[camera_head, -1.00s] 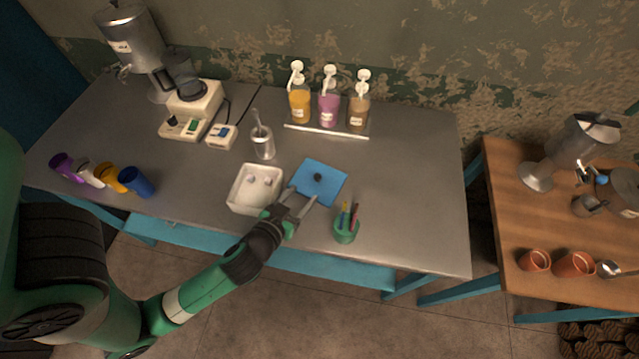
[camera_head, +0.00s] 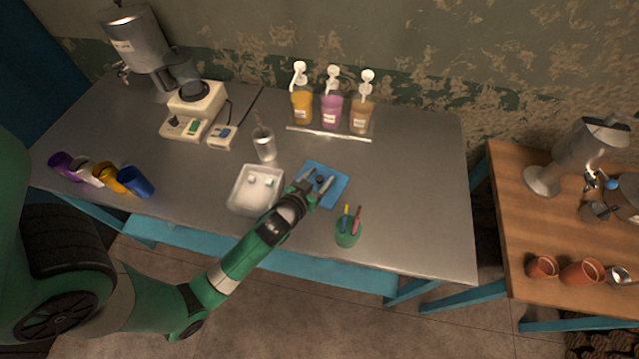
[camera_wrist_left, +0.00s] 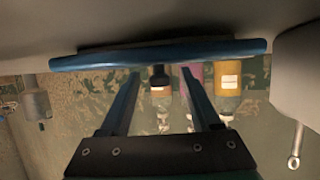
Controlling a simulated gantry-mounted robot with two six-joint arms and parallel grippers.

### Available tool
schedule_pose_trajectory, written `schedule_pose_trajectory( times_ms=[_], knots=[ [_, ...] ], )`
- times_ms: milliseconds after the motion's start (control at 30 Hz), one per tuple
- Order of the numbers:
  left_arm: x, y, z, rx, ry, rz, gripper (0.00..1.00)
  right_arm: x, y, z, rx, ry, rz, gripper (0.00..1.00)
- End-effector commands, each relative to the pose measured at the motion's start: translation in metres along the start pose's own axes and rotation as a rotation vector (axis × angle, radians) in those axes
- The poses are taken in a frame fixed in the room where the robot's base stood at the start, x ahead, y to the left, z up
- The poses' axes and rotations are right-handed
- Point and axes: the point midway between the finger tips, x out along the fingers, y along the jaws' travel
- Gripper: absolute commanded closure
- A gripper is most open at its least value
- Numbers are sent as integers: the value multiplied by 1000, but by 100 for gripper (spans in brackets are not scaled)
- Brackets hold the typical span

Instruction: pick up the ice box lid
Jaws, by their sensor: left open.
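The ice box lid (camera_head: 341,184) is a flat blue square with a small dark knob, lying on the grey table just right of the white ice box (camera_head: 238,204). The box is uncovered, with small pale pieces inside. My left gripper (camera_head: 320,178) is open over the lid, its two fingers on either side of the knob in the head view. In the left wrist view the lid (camera_wrist_left: 158,54) shows edge-on as a blue bar beyond the open fingers (camera_wrist_left: 160,72). Whether the fingers touch the lid or knob cannot be told. My right gripper is not in view.
A green pen cup (camera_head: 347,233) stands close in front of the lid. A metal cup (camera_head: 264,148) stands behind the box, and several pump bottles (camera_head: 332,110) stand at the back. The table right of the lid is clear.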

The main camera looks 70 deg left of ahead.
Motion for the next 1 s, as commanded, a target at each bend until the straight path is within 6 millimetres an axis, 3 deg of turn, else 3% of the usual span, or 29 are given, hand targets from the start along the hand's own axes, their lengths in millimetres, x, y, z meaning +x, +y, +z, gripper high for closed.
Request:
schedule_pose_trajectory(
  times_ms=[67,400,800,1000],
  knots=[
    [0,0,0,0,0,0,38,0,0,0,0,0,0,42],
    [-1,0,0,0,-1,0,99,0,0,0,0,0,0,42],
    [-2,0,-3,0,0,0,100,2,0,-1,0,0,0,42],
    [-15,0,-37,-2,4,0,100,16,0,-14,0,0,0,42]
  ],
)
